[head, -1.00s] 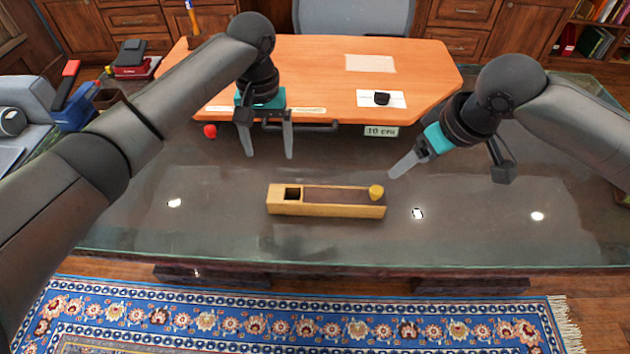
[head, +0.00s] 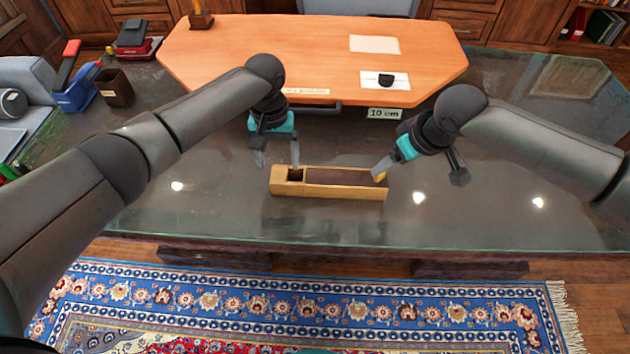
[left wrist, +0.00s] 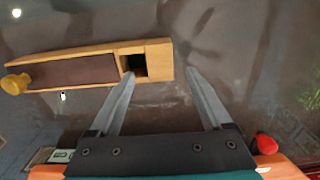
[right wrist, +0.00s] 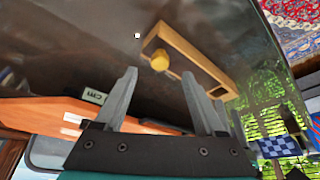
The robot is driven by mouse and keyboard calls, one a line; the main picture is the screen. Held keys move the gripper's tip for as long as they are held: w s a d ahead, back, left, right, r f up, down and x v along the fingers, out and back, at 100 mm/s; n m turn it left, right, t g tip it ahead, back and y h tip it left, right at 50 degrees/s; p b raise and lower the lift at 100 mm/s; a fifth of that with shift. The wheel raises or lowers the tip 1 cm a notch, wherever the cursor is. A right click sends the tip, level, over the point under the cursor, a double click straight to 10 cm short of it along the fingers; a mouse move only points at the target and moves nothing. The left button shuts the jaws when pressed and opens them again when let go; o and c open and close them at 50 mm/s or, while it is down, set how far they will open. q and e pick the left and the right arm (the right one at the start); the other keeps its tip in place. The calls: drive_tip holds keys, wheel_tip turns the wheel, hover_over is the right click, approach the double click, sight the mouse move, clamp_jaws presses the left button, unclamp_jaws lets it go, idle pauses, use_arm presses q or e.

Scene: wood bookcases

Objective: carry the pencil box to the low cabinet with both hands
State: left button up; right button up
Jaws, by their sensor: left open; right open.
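The pencil box (head: 345,191) is a long light-wood box with a dark sliding lid and an open square compartment at its left end. It lies on the dark glass-topped desk. A yellow knob at its right end shows in the left wrist view (left wrist: 15,83) and is mostly hidden in the head view. My left gripper (head: 278,165) is open at the box's left end; in the left wrist view its fingers (left wrist: 160,75) lie either side of that end. My right gripper (head: 385,170) is open by the knob end, and in the right wrist view (right wrist: 158,75) the box (right wrist: 195,60) lies beyond the fingers.
A dark cup (head: 115,87) and a blue stapler-like item (head: 75,92) stand at the left. The desk's front is clear. A patterned rug (head: 330,308) lies below.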

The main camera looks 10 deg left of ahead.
sight(279, 172)
use_arm(q)
drive_tip(key=shift+f, duration=2.7)
use_arm(e)
drive_tip(key=shift+x, duration=2.7)
use_arm(q)
drive_tip(key=shift+c, duration=0.2)
use_arm(e)
drive_tip(key=shift+c, duration=0.3)
use_arm(q)
drive_tip(key=c, duration=1)
use_arm(e)
drive_tip(key=c, duration=1)
use_arm(q)
clamp_jaws()
use_arm(e)
clamp_jaws()
